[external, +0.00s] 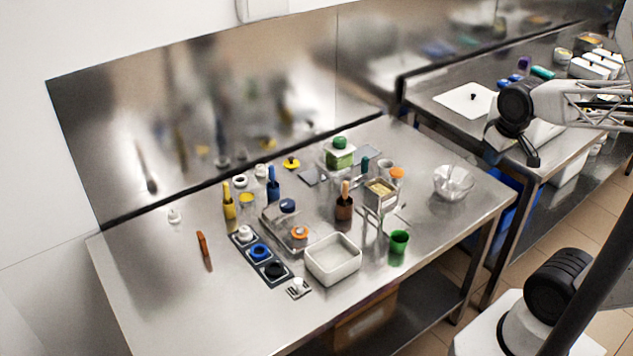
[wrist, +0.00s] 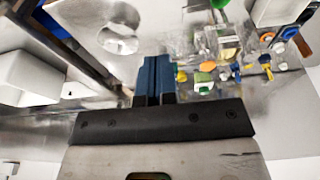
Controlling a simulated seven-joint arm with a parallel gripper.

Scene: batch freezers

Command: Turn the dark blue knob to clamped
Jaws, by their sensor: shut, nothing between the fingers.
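A dark blue knob (external: 287,205) sits on a low clear or metal fixture near the middle of the steel table. A similar fixture beside it carries an orange knob (external: 300,232). The marked position of the dark blue knob is too small to read. My gripper (external: 533,158) is well to the right of the knob, raised near the edge of the second bench. Its fingers (wrist: 153,82) are together and empty in the wrist view.
A dark tray with a blue ring (external: 259,252), a white bin (external: 332,260), a green cup (external: 399,242) and a brown bottle (external: 344,205) stand around the fixtures. A glass bowl (external: 453,183) is at the table's right. The table's front left is mostly clear.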

